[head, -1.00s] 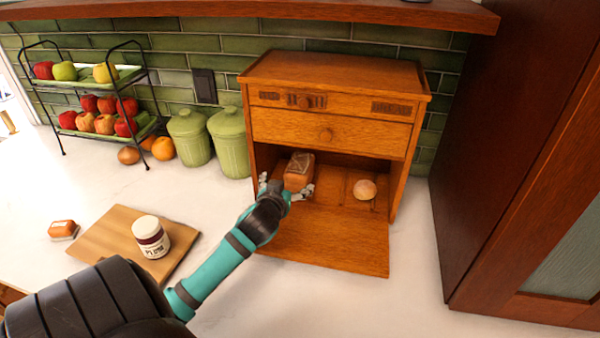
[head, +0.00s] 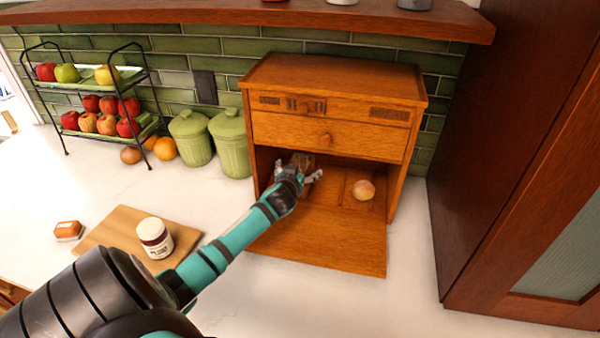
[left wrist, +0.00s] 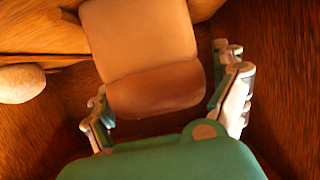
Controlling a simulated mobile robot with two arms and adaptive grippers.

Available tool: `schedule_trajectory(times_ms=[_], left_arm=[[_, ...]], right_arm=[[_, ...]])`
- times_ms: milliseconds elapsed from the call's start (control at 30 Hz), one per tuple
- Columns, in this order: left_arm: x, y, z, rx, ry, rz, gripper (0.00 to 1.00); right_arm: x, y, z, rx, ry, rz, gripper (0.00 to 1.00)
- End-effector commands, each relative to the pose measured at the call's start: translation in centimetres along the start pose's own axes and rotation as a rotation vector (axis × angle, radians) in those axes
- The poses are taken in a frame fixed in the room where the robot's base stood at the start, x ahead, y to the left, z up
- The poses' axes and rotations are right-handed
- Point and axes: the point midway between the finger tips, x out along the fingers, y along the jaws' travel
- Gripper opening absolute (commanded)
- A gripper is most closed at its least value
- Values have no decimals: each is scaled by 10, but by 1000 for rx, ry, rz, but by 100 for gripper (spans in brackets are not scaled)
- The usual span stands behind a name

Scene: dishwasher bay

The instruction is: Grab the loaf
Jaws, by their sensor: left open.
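The loaf (head: 303,160) is a brown, block-shaped bread inside the wooden bread box (head: 330,245), towards its left side. My left gripper (head: 297,171) reaches into the box from the front and hides most of the loaf in the head view. In the left wrist view, the loaf (left wrist: 145,60) lies between the two spread fingers of my left gripper (left wrist: 163,98), its near rounded end facing the palm. The fingers are open, with a visible gap at the right finger; contact at the left finger is unclear. My right gripper is not in view.
A round bun (head: 364,190) sits in the box, right of the loaf. The box's drawers (head: 330,135) overhang the opening. Green canisters (head: 230,145) stand left of it. A jar (head: 155,237) stands on a cutting board (head: 118,226). A dark cabinet (head: 500,150) rises at right.

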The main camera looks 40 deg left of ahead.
Motion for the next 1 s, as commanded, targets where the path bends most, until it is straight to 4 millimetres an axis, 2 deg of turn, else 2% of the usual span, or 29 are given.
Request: schedule_trajectory(times_ms=[200,233,700,1000], left_arm=[[1,0,0,0,1,1,97],[1,0,0,0,1,0,94],[0,0,0,0,0,1,33],[0,0,-1,1,2,1,30]], right_arm=[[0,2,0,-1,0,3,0],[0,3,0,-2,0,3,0],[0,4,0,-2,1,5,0],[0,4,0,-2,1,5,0]])
